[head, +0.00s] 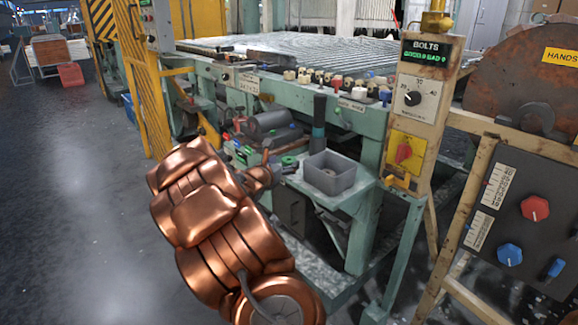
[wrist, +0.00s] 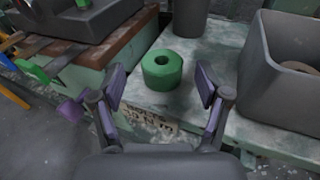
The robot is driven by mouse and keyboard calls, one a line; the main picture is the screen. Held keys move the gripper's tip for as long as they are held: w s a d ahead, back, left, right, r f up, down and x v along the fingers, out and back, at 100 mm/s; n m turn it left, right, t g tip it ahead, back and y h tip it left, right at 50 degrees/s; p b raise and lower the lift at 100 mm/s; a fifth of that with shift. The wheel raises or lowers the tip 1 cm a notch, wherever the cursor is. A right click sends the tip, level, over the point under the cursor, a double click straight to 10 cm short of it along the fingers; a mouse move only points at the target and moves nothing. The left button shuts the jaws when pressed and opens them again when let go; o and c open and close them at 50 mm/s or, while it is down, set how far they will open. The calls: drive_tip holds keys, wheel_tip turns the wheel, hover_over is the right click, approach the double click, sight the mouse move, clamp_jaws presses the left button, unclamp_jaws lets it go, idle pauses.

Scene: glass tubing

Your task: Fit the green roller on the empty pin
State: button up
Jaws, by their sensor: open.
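The green roller (wrist: 162,70) stands upright on a pale, worn shelf in the wrist view, with its round hole facing up. It also shows small in the head view (head: 289,160), to the left of the grey bin. My gripper (wrist: 161,87) is open and empty. Its two purple-padded fingertips are left and right of the roller's near side, with a gap on each side. In the head view my copper-coloured arm hides most of the gripper. I cannot make out the empty pin in either view.
A grey bin (head: 330,175) stands close to the right of the roller; the wrist view shows its wall (wrist: 258,75). A dark upright cylinder (head: 319,118) stands behind. A machine bed (head: 300,55) with several coloured knobs along its edge rises above the shelf (wrist: 208,50).

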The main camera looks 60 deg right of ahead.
sight(286, 162)
drive_tip(key=shift+x, duration=1.85)
drive_tip(key=shift+s, duration=0.15)
drive_tip(key=shift+c, duration=0.2)
drive_tip(key=c, duration=1.2)
